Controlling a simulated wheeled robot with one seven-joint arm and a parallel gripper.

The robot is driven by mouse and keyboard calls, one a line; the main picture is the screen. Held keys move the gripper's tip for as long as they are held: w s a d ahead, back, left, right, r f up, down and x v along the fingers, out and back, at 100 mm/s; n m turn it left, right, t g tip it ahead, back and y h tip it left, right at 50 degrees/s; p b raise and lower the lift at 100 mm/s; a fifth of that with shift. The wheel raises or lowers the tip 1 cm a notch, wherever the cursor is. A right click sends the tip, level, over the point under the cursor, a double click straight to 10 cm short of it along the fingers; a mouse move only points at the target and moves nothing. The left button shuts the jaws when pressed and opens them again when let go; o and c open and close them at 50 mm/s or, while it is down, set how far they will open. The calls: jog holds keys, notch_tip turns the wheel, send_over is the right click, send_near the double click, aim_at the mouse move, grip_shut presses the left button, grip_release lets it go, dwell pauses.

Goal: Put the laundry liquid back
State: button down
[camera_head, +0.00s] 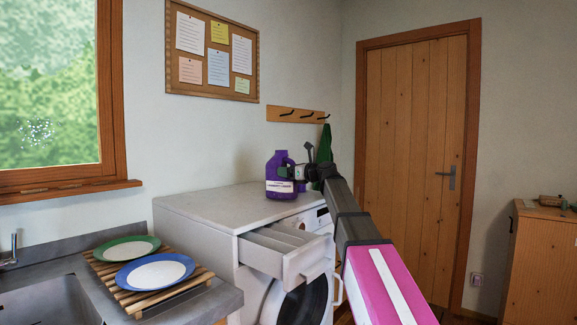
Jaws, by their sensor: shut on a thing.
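The laundry liquid (280,178) is a purple bottle with a handle and a white label. It is upright at the right back part of the grey counter top (205,207) over the washing machine. I cannot tell if its base touches the top or is just above it. My gripper (297,173) reaches in from the right and is shut on the bottle at its right side. My wrist hides part of that side, and the fingertips are small and hard to make out.
A grey drawer (288,250) stands pulled out above the washing machine (296,300), below the counter top. A green plate (127,248) and a blue plate (154,272) lie on a wooden rack beside the sink (50,303). A hook rail (297,115) is behind the bottle.

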jog(key=shift+f, duration=0.25)
grip_release()
jog(key=shift+f, duration=0.2)
jog(key=shift+r, duration=0.1)
jog(key=v, duration=1.2)
